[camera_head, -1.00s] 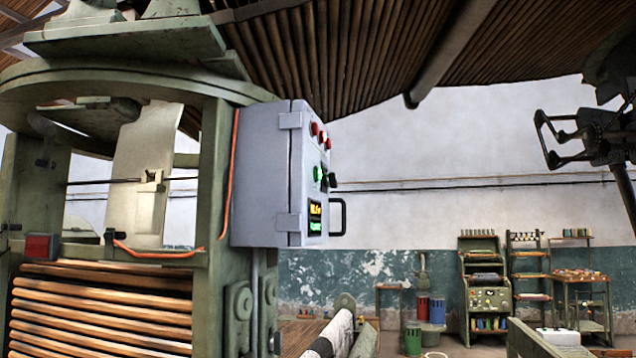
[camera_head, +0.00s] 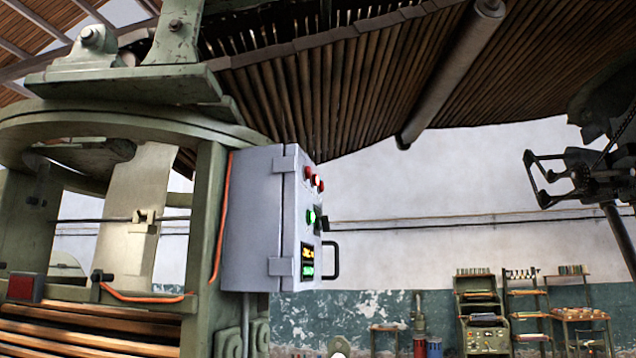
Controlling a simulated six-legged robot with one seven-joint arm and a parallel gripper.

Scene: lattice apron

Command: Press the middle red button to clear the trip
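A grey control box (camera_head: 262,220) hangs on a green post left of centre, its front face seen at a steep angle. Three red buttons sit in a row near the top of that face. The middle red button (camera_head: 314,180) looks pale, perhaps lit, between the near red button (camera_head: 307,172) and the far red button (camera_head: 321,186). My gripper (camera_head: 537,180) is at the right edge, well apart from the box. Its two fingers point left and stand apart, with nothing between them.
Below the buttons are a green button (camera_head: 310,216), a dark knob (camera_head: 321,225), an amber display (camera_head: 307,253) and a black handle (camera_head: 332,260) that sticks out. A slatted structure (camera_head: 340,90) hangs overhead. Open space lies between box and gripper.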

